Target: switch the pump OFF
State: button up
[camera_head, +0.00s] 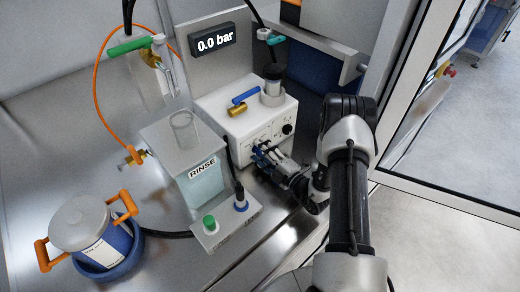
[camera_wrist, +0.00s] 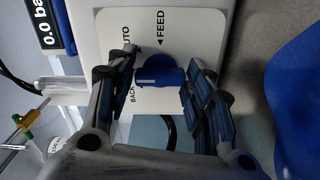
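The pump (camera_head: 245,118) is a white box on the steel bench, in the middle of the head view. My gripper (camera_head: 262,156) is at its front panel and hides part of that face. In the wrist view a blue rotary knob (camera_wrist: 157,64) with a raised bar sits on a white label plate with FEED, AUTO and partly hidden BACK lettering. The bar lies across the picture. My gripper's fingers (camera_wrist: 162,82) are apart, one on each side of the knob. I cannot tell whether they touch it. No OFF label is readable.
A display (camera_head: 213,40) above the pump reads 0.0 bar. A RINSE tank (camera_head: 190,150) stands left of the pump, with a small block of green and blue caps (camera_head: 225,224) in front. A blue-and-white pot (camera_head: 88,232) with orange handles is at lower left. A glass-panelled frame stands at right.

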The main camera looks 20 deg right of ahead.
jog(key=o, duration=0.3)
jog(key=shift+p+v, duration=0.4)
jog(key=shift+v, duration=2.65)
